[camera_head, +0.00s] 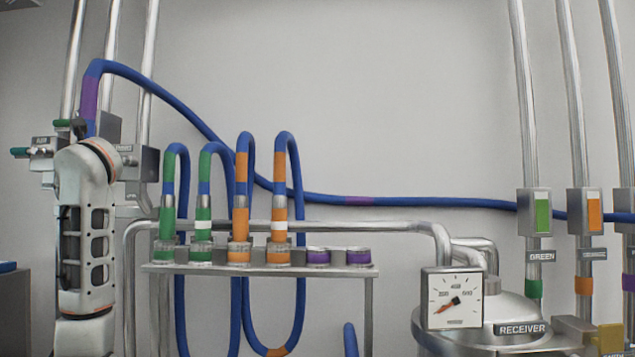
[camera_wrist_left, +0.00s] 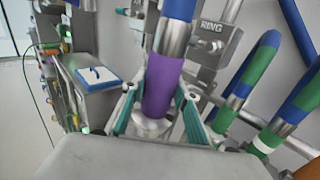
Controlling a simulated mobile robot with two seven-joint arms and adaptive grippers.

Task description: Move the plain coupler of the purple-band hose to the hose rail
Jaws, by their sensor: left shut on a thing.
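My left gripper (camera_head: 86,133) is at the far left in the head view, mostly hidden behind its own wrist. In the left wrist view its teal fingers (camera_wrist_left: 160,112) are around a purple coupler (camera_wrist_left: 165,85) with a silver sleeve above. I see no white band on its purple part. Its lower end meets a pale round collar; whether it is seated there I cannot tell. The blue hose (camera_head: 180,103) rises from the gripper with a purple band and sags right behind the rail. The hose rail (camera_head: 215,269) has two empty purple sockets (camera_head: 318,257) at its right. My right gripper is not in view.
Green and orange couplers (camera_head: 239,230) with looped hoses fill the rail's left and middle. A gauge (camera_head: 452,298) and a receiver tank (camera_head: 515,318) stand right of it. A post box marked RING (camera_wrist_left: 213,45) is close behind the held coupler. Vertical pipes stand left and right.

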